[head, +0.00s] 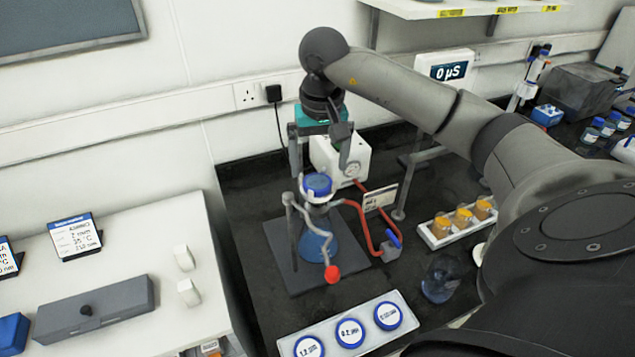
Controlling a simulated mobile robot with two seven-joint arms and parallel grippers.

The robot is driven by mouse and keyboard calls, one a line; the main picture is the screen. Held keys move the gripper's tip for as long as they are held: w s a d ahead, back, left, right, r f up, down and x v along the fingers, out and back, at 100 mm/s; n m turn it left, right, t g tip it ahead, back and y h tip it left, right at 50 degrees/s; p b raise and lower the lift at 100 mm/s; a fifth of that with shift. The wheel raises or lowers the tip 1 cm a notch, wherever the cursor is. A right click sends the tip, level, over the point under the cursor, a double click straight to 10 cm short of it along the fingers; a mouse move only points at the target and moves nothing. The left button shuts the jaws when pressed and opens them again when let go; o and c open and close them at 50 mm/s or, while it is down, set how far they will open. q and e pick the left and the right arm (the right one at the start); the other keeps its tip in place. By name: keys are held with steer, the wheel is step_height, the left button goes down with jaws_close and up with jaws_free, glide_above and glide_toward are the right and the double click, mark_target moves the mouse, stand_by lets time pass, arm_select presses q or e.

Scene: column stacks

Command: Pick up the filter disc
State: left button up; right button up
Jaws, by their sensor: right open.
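Three round discs with white faces and blue rims lie in a pale tray (367,348) at the bottom: a left disc (309,347), a middle disc (350,332) and a right disc (388,316). Their printed labels are small, and I cannot tell which one the task means. A flask (318,240) with blue liquid stands on a dark base plate, with a blue-rimmed top (317,186). My right gripper (320,168) is open, pointing down above the flask top, apart from the discs. No disc shows between its fingers. My left gripper is not in view.
A white box (341,157) stands behind the flask. A red hose (366,230) runs beside it, and a red-tipped piece (332,273) hangs in front. A rack of amber jars (462,218) and a glass beaker (441,278) stand right. My right arm crosses the upper right.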

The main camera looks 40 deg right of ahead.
mark_target(317, 182)
steer(key=f, duration=0.4)
steer(key=shift+w+f+p, duration=0.1)
steer(key=shift+w+p, duration=0.2)
steer(key=shift+p, duration=0.05)
steer(key=c, duration=1.3)
